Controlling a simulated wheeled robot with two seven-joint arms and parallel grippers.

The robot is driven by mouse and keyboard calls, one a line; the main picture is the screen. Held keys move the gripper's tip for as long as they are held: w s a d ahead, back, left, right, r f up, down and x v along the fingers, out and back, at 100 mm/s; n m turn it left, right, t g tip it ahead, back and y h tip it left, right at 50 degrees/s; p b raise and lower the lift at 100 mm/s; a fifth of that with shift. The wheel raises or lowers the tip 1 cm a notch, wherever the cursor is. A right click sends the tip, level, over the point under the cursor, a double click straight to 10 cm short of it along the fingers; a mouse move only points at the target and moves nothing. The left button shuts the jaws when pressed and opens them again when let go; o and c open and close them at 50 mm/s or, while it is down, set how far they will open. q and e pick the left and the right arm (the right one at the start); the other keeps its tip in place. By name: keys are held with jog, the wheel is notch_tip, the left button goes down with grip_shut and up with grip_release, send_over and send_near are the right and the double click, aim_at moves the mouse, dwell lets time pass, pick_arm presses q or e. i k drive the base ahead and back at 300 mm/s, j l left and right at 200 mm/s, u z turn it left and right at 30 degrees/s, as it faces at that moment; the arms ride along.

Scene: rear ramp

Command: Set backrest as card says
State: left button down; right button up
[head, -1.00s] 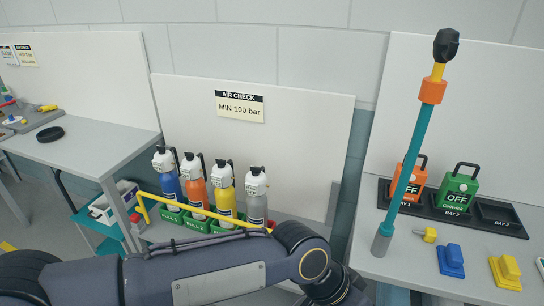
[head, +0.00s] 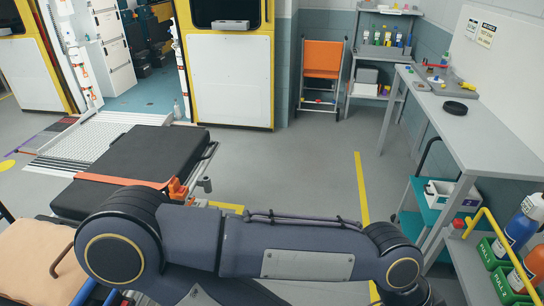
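A stretcher with a black padded mattress (head: 150,160) stands at the left of the head view. An orange strap (head: 120,181) with a buckle crosses it. A peach-coloured surface (head: 35,262) shows at the lower left, partly hidden by my arm; I cannot tell whether it is part of the backrest. The backrest's angle cannot be made out. Two small cards are on the white wall panel at the upper right, one white (head: 472,26) and one yellowish (head: 487,35); their text is too small to read. My arm crosses the bottom, but neither gripper is in view.
An ambulance (head: 228,75) with a ramp (head: 90,145) stands behind the stretcher. A grey bench (head: 470,130), teal cart (head: 425,215) and bottles in a green rack (head: 492,255) are at the right. An orange chair (head: 322,62) stands at the back. The middle floor is clear.

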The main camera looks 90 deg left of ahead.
aim_at(148, 153)
jog(key=u, duration=3.7)
jog(key=i+l+u, duration=0.25)
jog(key=i+l, duration=0.15)
jog(key=i, duration=0.2)
jog(key=i+l+u, duration=0.3)
jog(key=i+l, duration=0.2)
jog(key=i+l+u, duration=0.25)
jog(key=i+l, duration=0.3)
jog(key=i+l+u, duration=0.3)
jog(key=l, duration=0.5)
jog(key=i+j, duration=0.05)
jog(key=i, duration=0.05)
